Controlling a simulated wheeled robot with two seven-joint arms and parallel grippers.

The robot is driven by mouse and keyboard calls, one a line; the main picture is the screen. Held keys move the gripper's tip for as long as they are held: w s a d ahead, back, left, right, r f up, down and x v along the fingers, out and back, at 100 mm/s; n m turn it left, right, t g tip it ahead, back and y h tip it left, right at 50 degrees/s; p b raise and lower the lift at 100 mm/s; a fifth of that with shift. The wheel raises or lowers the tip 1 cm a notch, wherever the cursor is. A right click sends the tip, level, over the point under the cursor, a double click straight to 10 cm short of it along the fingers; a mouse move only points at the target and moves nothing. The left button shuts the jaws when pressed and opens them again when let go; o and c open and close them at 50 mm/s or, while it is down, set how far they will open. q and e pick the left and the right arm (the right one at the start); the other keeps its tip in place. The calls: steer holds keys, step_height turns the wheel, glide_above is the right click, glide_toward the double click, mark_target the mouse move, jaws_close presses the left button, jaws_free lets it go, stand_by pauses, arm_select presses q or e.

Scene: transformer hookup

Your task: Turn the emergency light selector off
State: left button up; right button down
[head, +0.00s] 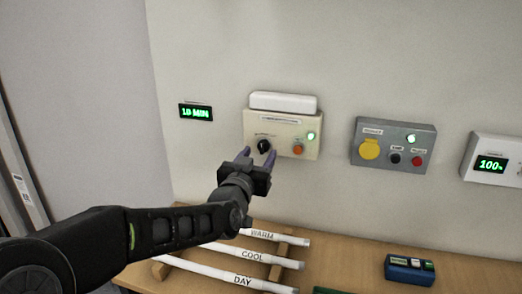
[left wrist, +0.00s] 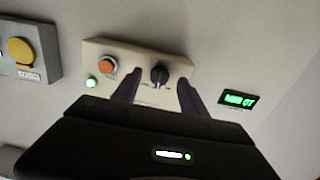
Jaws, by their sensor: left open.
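The emergency light box (head: 283,142) is a cream panel on the wall with a white lamp (head: 284,102) on top. It carries a black selector knob (head: 264,145), an orange button (head: 298,149) and a lit green lamp (head: 311,135). My left gripper (head: 261,160) is open in front of the box, just below the knob in the head view. In the left wrist view the knob (left wrist: 159,75) shows between the two fingertips (left wrist: 158,88), with nothing held. Whether the fingers touch the knob cannot be told. My right gripper is not in view.
A green "10 MIN" display (head: 196,112) is left of the box. A grey box (head: 386,144) with a yellow cap and a white "100%" unit (head: 492,163) are to the right. Below, the wooden bench (head: 340,262) holds labelled white tubes (head: 255,257) and a blue device (head: 409,269).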

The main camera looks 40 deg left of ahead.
arm_select(q)
steer(key=shift+x, duration=1.2)
jaws_close()
